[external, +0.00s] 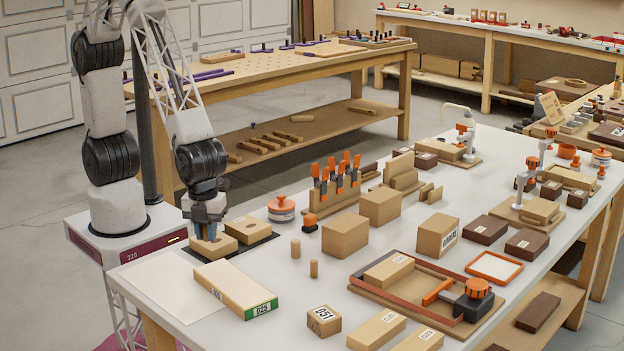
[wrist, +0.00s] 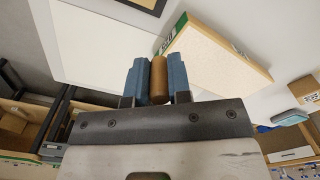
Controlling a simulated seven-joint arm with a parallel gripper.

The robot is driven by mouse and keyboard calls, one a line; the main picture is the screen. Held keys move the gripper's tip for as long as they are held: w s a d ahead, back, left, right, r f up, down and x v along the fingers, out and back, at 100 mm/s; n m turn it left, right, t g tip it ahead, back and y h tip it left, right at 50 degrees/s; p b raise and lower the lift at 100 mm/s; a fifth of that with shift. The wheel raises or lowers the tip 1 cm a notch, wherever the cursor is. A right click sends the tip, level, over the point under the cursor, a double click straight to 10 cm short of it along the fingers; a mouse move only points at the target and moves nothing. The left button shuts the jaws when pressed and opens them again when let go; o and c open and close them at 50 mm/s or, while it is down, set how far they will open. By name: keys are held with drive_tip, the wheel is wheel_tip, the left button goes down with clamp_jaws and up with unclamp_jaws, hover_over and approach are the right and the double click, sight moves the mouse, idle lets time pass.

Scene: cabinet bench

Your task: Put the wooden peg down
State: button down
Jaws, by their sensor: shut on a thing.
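My gripper (external: 206,228) is low over the left end of the white bench, beside two light wooden blocks. In the wrist view its blue fingers (wrist: 159,82) are shut on the wooden peg (wrist: 159,77), a brown cylinder held between them. In the external view the held peg is hidden or too small to make out. I cannot tell whether its lower end touches anything. Two other short wooden pegs stand upright on the bench, one nearer the back (external: 296,248) and one nearer the front (external: 314,268).
The wooden blocks (external: 247,230) lie on a black mat (external: 262,240) at my gripper. A long box with a green label (external: 236,288) lies in front, beside a white sheet (external: 160,285). An orange-lidded jar (external: 281,209) and clamp rack (external: 338,195) stand to the right.

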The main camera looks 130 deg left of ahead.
hover_over(238, 278)
drive_tip(key=shift+w+f, duration=0.1)
drive_tip(key=shift+f, duration=0.45)
drive_tip(key=shift+f, duration=0.15)
drive_tip(key=shift+f, duration=1.65)
drive_tip(key=shift+f, duration=0.1)
drive_tip(key=c, duration=1.1)
unclamp_jaws()
drive_tip(key=shift+o, duration=0.2)
wheel_tip(238, 278, up, 12)
